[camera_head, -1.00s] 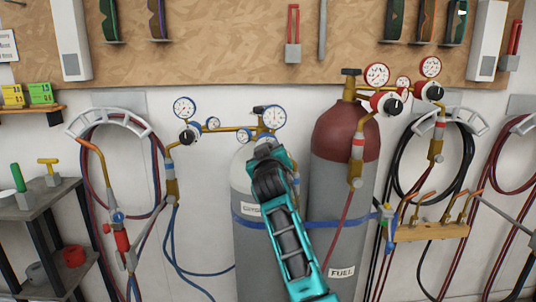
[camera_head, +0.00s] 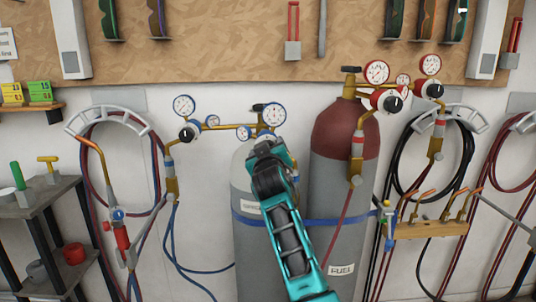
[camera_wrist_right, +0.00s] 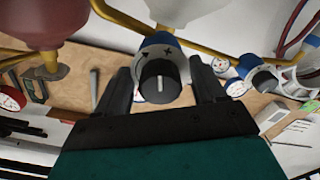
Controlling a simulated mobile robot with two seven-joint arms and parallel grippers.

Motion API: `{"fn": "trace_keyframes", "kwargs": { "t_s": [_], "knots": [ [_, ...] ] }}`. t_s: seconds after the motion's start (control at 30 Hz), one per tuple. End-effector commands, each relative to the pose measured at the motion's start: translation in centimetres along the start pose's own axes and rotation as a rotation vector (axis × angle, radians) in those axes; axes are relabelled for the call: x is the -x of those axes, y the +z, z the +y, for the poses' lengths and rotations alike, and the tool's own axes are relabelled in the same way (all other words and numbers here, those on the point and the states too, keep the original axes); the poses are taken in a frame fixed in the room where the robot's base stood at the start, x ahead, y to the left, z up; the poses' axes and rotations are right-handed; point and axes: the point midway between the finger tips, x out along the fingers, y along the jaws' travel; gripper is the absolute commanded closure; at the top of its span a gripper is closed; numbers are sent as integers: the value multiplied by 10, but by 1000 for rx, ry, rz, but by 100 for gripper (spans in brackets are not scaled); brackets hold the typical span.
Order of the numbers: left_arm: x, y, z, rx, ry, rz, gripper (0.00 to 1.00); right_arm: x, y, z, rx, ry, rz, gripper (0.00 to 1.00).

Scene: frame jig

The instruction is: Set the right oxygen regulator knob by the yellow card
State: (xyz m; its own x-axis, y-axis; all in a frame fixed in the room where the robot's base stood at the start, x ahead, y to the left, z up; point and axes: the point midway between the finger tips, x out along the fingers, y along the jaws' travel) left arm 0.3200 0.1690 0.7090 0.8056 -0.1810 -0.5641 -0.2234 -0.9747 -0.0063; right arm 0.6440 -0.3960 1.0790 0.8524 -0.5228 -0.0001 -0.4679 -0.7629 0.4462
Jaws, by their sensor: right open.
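My right gripper (camera_wrist_right: 159,72) is open, with one finger on each side of the knob and gaps visible between fingers and knob. In the head view my right gripper (camera_head: 264,146) covers this knob, in front of the grey oxygen cylinder (camera_head: 246,180). The right oxygen regulator's gauge (camera_head: 274,115) shows above it. The yellow card (camera_head: 12,93) stands on the shelf at far left; its print is too small to read. My left gripper is out of view.
A green card (camera_head: 40,92) stands beside the yellow one. The left oxygen regulator knob (camera_head: 187,134) is to the left. The fuel cylinder (camera_head: 342,200) with its red-rimmed regulators (camera_head: 388,101) stands close on the right. Hoses and torches hang on both sides.

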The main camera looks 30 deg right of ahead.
Motion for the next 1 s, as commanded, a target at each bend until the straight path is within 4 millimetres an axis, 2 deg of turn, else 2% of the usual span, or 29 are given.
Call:
{"fn": "trace_keyframes", "kwargs": {
  "t_s": [0.17, 0.27, 0.7, 0.83, 1.0],
  "knots": [
    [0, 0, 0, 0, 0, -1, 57, 14, 0, -1, 0, -1, 1, 30],
    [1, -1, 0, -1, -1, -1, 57, 29, 0, -1, -1, -2, 0, 30],
    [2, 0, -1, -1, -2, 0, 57, 109, 1, -1, -1, -2, -1, 30],
    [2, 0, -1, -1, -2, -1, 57, 123, 1, -1, -1, -2, -2, 30],
    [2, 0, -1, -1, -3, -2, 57, 129, 1, 0, 0, -2, -2, 30]
  ]
}}
